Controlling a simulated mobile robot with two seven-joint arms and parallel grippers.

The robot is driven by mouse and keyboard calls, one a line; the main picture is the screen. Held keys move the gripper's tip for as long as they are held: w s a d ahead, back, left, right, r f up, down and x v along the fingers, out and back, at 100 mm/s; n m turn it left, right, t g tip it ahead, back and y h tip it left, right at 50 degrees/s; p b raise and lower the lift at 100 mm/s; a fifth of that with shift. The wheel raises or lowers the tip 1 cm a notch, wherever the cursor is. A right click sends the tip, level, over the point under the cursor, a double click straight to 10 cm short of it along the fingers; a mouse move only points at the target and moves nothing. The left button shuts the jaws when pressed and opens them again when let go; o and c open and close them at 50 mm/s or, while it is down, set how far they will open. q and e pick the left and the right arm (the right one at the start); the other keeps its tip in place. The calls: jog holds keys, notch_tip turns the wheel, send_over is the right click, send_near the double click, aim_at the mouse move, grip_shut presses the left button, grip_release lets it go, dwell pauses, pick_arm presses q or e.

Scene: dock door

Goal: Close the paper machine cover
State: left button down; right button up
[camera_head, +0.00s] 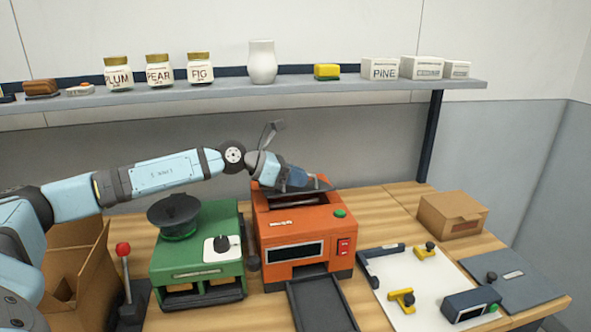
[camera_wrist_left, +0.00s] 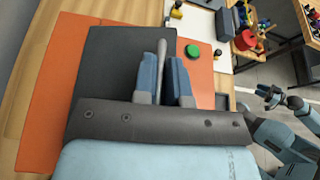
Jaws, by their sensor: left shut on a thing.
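The orange paper machine (camera_head: 300,232) stands on the wooden bench, with a green button and a red switch panel on it. Its dark grey cover (camera_head: 318,185) is at the top, partly hidden by my gripper, with a dark slot showing in front of it. My left gripper (camera_head: 297,180) is at the cover. In the left wrist view its two blue fingers (camera_wrist_left: 165,75) are shut on a grey bar (camera_wrist_left: 167,50) over the dark cover (camera_wrist_left: 105,75). My right gripper (camera_wrist_left: 270,97) shows small at the right of the wrist view, away from the machine; its jaws are too small to judge.
A green machine (camera_head: 200,262) stands left of the orange one, beside a red-knobbed lever (camera_head: 124,250) and a cardboard box (camera_head: 80,270). A dark tray (camera_head: 322,305) lies in front. A white board (camera_head: 420,285) with fittings is at right. A shelf (camera_head: 290,88) with jars runs above.

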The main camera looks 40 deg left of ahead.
aim_at(298, 192)
pick_arm(q)
jog(key=shift+s+d+f, duration=0.15)
jog(key=shift+d+f, duration=0.05)
jog(key=shift+f, duration=0.3)
jog(key=shift+s+d+f+b, duration=0.2)
jog(key=shift+f+b, duration=0.1)
jog(key=shift+f, duration=0.2)
jog(key=shift+s+d+f+m+y, duration=0.1)
jog(key=shift+d+f+m+y, duration=0.05)
jog(key=shift+f+m+y, duration=0.3)
jog(key=shift+f+t, duration=0.1)
jog(key=shift+t, duration=0.2)
jog(key=shift+d+m, duration=0.1)
jog(key=shift+m, duration=0.15)
jog(key=shift+f, duration=0.15)
jog(key=c, duration=1.2)
grip_release()
jog(key=shift+s, duration=0.1)
